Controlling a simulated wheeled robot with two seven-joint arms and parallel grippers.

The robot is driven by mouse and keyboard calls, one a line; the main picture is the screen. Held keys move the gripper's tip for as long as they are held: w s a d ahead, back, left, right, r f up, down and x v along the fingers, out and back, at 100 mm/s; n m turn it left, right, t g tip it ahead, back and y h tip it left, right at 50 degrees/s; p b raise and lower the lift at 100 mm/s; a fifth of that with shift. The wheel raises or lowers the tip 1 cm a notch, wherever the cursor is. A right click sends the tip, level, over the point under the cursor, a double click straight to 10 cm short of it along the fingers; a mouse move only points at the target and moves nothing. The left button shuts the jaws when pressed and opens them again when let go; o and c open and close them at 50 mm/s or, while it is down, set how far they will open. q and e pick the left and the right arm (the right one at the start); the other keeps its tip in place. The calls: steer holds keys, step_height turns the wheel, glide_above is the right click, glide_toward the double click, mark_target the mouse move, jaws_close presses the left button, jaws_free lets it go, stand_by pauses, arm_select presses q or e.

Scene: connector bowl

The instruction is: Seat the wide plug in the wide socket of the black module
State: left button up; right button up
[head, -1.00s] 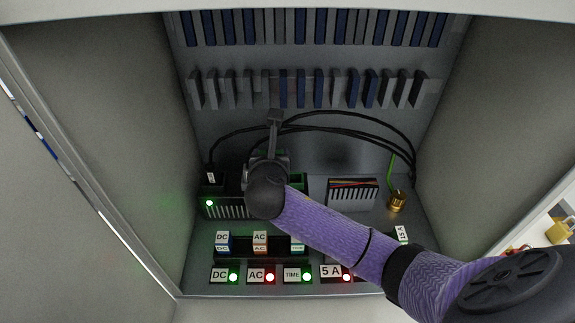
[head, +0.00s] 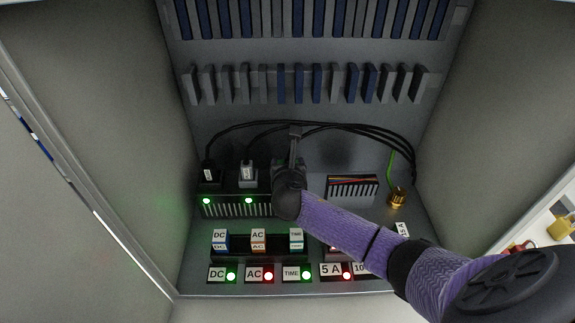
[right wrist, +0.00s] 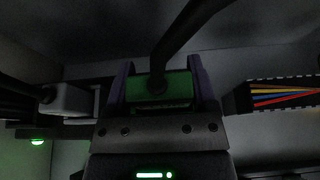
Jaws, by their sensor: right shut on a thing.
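The black module (head: 235,209) stands at the back of the cabinet floor, with a slotted front. My right gripper (head: 288,174) is over the module's right end, hiding that part. In the right wrist view my right gripper (right wrist: 160,88) is shut on a green plug (right wrist: 175,83) with a thick black cable rising from it. The socket below is hidden, so I cannot tell how deep the plug sits. My left gripper is not in view.
Labelled blocks (head: 258,241) and lit tags (head: 258,274) stand in front of the module. A slotted box with coloured wires (head: 352,188) and a brass fitting (head: 397,196) are to the right. Black cables (head: 345,129) arch behind. Cabinet walls close both sides.

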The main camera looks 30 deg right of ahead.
steer(key=o, duration=1.2)
steer(key=shift+f, duration=0.1)
steer(key=shift+c, duration=0.2)
steer(key=shift+s+a+r, duration=0.1)
steer(key=shift+r, duration=0.2)
steer(key=p+v, duration=0.5)
steer(key=v, duration=0.6)
steer(key=shift+s+a, duration=0.2)
steer(key=shift+s, duration=0.15)
